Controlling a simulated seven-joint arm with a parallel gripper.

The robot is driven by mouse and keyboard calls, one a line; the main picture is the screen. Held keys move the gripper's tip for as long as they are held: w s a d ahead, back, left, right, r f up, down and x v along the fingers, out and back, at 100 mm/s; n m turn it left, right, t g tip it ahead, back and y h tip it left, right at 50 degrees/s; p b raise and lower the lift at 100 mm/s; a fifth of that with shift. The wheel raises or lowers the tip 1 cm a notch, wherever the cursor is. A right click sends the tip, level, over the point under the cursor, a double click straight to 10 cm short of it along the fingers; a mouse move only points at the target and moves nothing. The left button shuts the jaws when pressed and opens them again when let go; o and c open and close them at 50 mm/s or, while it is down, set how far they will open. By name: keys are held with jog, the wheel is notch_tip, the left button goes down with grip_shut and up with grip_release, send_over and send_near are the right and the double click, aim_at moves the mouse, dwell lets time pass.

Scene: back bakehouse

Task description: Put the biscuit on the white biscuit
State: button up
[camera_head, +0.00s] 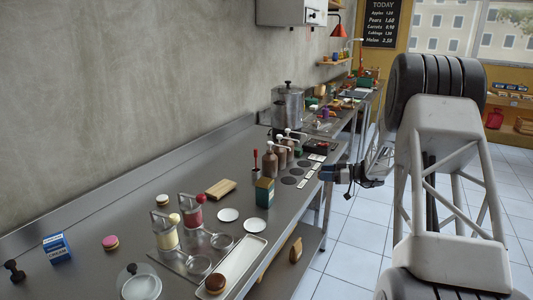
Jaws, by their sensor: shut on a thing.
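My gripper (326,173) is at the end of the arm coming in from the right, over the counter's front edge. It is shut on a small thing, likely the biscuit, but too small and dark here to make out. Two flat white rounds lie on the steel counter, one at the back (228,215) and one nearer the front (255,225); I cannot tell whether either is the white biscuit. A pink-topped round biscuit (110,242) lies at left. A brown-topped round one (215,284) sits on the near end of a long white tray (243,263). My gripper is apart from all these.
Jars with red and cream tops (193,212) and strainers stand behind the tray. A dark green tin (264,191), brown pump bottles (270,165) and a steel pot (287,106) stand farther back. A blue box (57,247) is at left. Bare counter lies around the pink-topped biscuit.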

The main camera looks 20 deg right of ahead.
notch_tip(320, 180, down, 19)
jog(key=a+m+t+h, duration=0.1)
jog(key=w+a+f, duration=0.1)
jog(key=a+f, duration=0.8)
jog(key=a, duration=0.3)
jog(key=w+a+f, duration=0.2)
jog(key=a+f, duration=0.6)
jog(key=a, duration=0.5)
jog(key=shift+f+n+y, duration=0.3)
jog(key=shift+f+y, duration=0.1)
jog(key=shift+d+r+g, duration=0.1)
jog(key=shift+d+g, duration=0.05)
jog(key=shift+g, duration=0.25)
